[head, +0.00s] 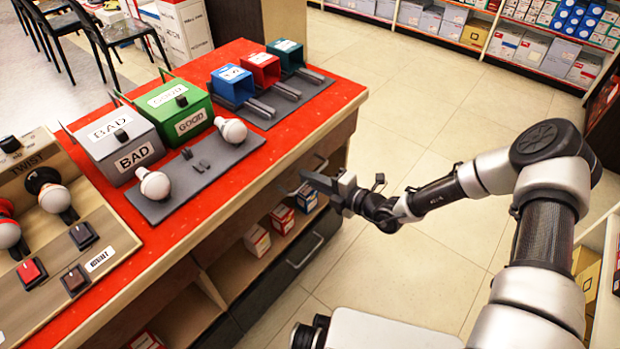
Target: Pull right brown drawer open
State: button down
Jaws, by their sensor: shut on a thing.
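The right brown drawer (331,160) is in the upper row of the counter's front, just below the red top, near its right end in the head view. Its front looks about flush with the counter. My gripper (309,180) reaches it from the right and is shut at its metal handle (295,190). The fingers partly hide the handle and drawer front, so the exact grip is hard to see.
The red-topped counter (225,165) carries bulbs, a grey BAD box (118,146) and a green GOOD box (178,110). Below are an open shelf with small boxes (283,218) and a dark lower drawer (290,268). The tiled floor (400,115) beside the counter is clear.

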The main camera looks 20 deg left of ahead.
dwell(0.8)
jog(key=f+p+v, duration=0.2)
jog(key=v, duration=0.9)
jog(key=d+f+p+v, duration=0.1)
jog(key=f+p+v, duration=0.1)
jog(key=v, duration=0.9)
jog(key=shift+s+f+p, duration=0.25)
jog(key=shift+f+p, duration=0.1)
jog(key=shift+p, duration=0.3)
jog(key=c, duration=1.9)
grip_release()
jog(key=shift+o, duration=0.2)
jog(key=p+v, duration=0.1)
jog(key=v, duration=1.6)
jog(key=shift+d, duration=0.2)
